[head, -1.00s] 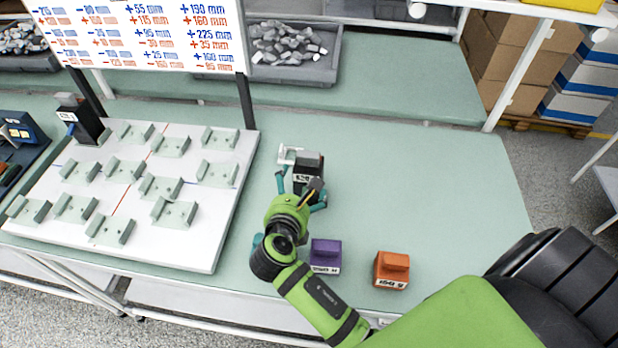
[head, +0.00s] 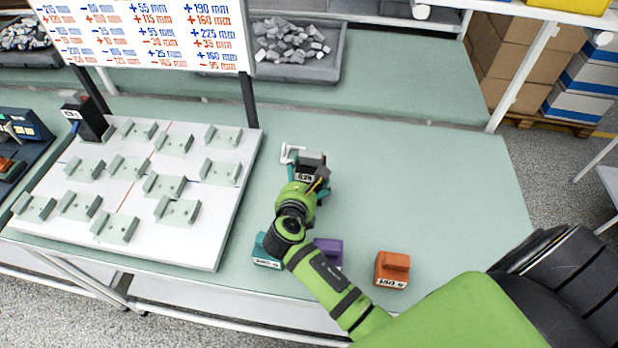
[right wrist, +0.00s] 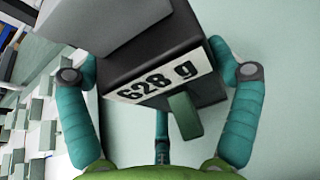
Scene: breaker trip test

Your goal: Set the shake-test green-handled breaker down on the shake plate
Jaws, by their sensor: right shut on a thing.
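My right gripper (head: 308,188) is shut on a black breaker (head: 312,159) over the pale green bench. In the right wrist view the breaker (right wrist: 155,55) has a white "628 g" label and a green handle (right wrist: 185,116), between my teal fingers (right wrist: 162,90). A small white frame (head: 288,153) stands just left of the breaker. A grey block (right wrist: 85,22) lies close past the breaker in the right wrist view. I cannot tell which surface is the shake plate, or whether the breaker touches what is below it. My left gripper is out of view.
Teal (head: 264,255), purple (head: 330,252) and orange (head: 392,268) blocks sit near the front edge. A white board (head: 200,250) with several grey-green clips and a black breaker (head: 88,118) is at left. A grey bin (head: 330,75) stands behind. The bench right of my gripper is clear.

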